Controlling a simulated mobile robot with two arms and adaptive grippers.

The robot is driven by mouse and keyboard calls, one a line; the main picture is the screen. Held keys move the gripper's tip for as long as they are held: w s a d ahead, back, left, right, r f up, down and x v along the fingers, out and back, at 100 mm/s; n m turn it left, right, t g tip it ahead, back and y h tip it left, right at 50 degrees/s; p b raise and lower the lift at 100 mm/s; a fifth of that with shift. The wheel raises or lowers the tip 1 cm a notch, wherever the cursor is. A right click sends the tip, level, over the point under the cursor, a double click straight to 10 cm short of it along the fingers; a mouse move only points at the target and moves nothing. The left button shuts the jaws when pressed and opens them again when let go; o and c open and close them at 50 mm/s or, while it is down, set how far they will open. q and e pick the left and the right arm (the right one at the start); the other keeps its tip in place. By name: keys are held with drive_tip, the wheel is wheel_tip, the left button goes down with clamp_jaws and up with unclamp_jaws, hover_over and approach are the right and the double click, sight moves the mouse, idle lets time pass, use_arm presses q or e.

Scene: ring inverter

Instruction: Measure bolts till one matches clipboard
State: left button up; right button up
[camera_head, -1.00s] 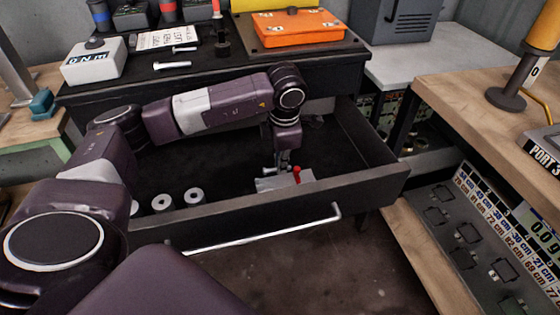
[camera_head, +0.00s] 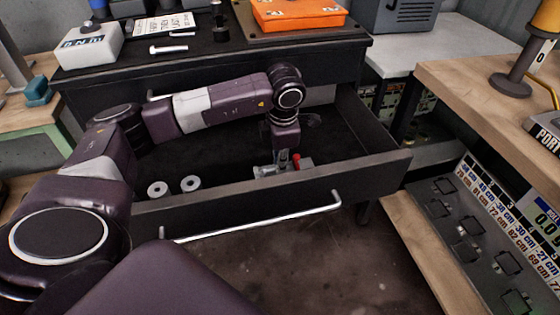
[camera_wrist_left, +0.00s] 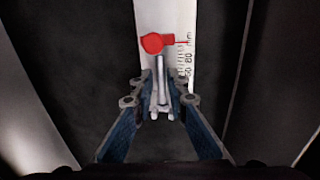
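My left gripper (camera_wrist_left: 161,92) reaches down into the open drawer (camera_head: 250,202), as the head view (camera_head: 280,166) shows. Its fingers are closed in around a silver bolt (camera_wrist_left: 160,78), one fingertip on each side of its shaft. The bolt lies along a white measuring scale (camera_wrist_left: 181,20) marked in mm, with a red pointer (camera_wrist_left: 152,43) just beyond it. In the head view the red part (camera_head: 296,158) shows beside the gripper, which partly hides the scale. Two bolts (camera_head: 168,49) lie on the bench top near a white printed card (camera_head: 164,25). My right gripper is out of view.
White ring-shaped pieces (camera_head: 190,183) lie in the drawer's left part. An orange case (camera_head: 298,13) and a white box (camera_head: 88,46) stand on the bench. The drawer's walls surround my gripper. A panel with printed cm values (camera_head: 500,205) is at the right.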

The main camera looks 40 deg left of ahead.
use_arm(q)
drive_tip(key=shift+o, duration=1.3)
drive_tip(key=shift+r, duration=0.1)
wheel_tip(320, 180, up, 12)
drive_tip(key=s+d, duration=0.1)
drive_tip(key=shift+d, duration=0.2)
drive_tip(key=shift+s, duration=0.1)
